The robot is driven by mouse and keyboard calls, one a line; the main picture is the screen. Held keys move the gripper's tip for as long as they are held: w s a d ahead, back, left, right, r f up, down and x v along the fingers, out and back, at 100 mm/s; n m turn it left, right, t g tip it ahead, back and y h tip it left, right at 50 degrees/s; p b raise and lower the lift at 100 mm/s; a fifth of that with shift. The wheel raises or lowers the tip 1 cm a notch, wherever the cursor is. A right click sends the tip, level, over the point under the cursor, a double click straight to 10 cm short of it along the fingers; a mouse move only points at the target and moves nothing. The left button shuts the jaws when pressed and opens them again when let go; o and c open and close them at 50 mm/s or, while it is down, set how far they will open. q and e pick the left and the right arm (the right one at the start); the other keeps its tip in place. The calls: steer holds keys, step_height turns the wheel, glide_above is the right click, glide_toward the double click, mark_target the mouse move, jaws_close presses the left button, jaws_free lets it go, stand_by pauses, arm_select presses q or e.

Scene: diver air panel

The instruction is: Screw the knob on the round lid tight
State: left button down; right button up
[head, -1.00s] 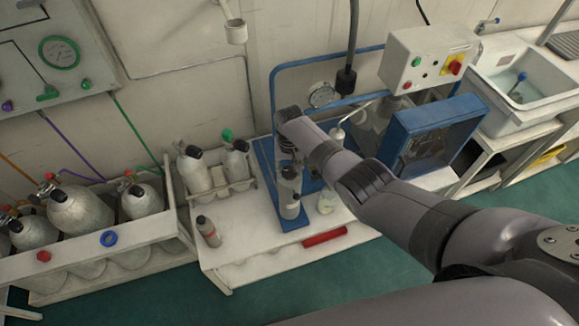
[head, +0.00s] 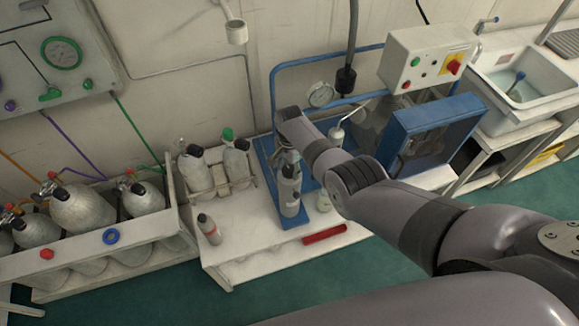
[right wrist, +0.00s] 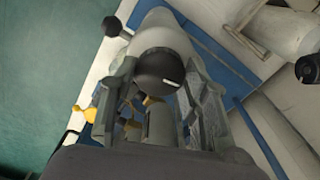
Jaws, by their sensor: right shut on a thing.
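In the right wrist view a dark round knob (right wrist: 158,69) with a short white mark sits between the fingers of my right gripper (right wrist: 163,88), which is shut on it. A pale grey rounded body (right wrist: 163,35) lies just behind the knob. In the head view my right gripper (head: 287,158) is at the top of a grey upright cylinder (head: 290,200) on a blue base (head: 293,222). I cannot make out the round lid clearly or how far down the knob sits. My left gripper is not in view.
Grey tanks stand in racks (head: 150,245) at left. A small grey bottle (head: 209,229) and a red bar (head: 324,234) are on the white bench (head: 250,262). A blue-framed box (head: 435,135) and a control box (head: 428,58) stand at right.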

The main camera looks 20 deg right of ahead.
mark_target(290, 169)
steer(key=shift+w+r+m, duration=0.1)
steer(key=shift+m, duration=0.8)
steer(key=o, duration=1.1)
steer(key=shift+o, duration=0.2)
step_height(290, 169, up, 12)
